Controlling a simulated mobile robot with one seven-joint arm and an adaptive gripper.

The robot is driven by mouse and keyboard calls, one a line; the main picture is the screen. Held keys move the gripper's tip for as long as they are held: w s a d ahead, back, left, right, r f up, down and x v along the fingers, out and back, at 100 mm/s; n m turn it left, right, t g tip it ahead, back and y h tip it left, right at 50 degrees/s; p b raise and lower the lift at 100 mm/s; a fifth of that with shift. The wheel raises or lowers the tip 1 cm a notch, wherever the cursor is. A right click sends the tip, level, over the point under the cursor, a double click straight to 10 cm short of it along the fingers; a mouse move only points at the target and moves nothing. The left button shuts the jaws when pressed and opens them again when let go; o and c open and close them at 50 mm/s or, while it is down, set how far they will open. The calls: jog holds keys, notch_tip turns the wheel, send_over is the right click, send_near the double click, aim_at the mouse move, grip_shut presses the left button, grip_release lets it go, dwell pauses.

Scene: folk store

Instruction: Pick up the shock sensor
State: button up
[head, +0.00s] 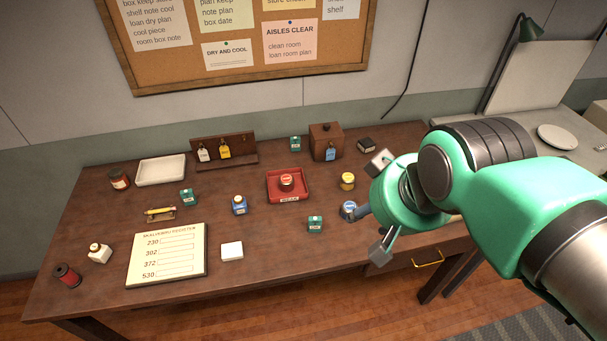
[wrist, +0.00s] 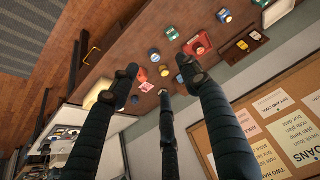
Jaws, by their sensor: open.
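I cannot tell for sure which small item is the shock sensor; the labels are too small to read. Candidates on the brown table include a red-topped round item (head: 286,181) in a red tray, a yellow round tin (head: 347,181), a blue round item (head: 348,209) and a teal box (head: 315,224). My gripper (head: 376,207) is open and empty above the table's right part, its fingers spread to the right of the blue item. In the wrist view my gripper (wrist: 157,67) points at the table, with several small items beyond its tips.
The red tray (head: 304,198) stands mid-table. A wooden box (head: 324,138) and a bottle rack (head: 238,146) stand behind. A white tray (head: 160,170), register sheet (head: 167,266) and white block (head: 232,250) lie further left. A corkboard (head: 180,77) hangs on the wall.

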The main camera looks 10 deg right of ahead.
jog(key=m+g+y+p, duration=0.1)
jog(key=m+g+y, duration=0.4)
jog(key=m, duration=1.5)
send_over(318, 220)
jog(key=d, duration=0.4)
notch_tip(318, 220, down, 27)
jog(key=shift+s+d+h, duration=0.1)
jog(key=shift+s+h, duration=0.2)
jog(key=shift+s, duration=0.05)
jog(key=shift+b+x, duration=0.65)
jog(key=shift+x, duration=3.6)
jog(key=shift+w, duration=0.1)
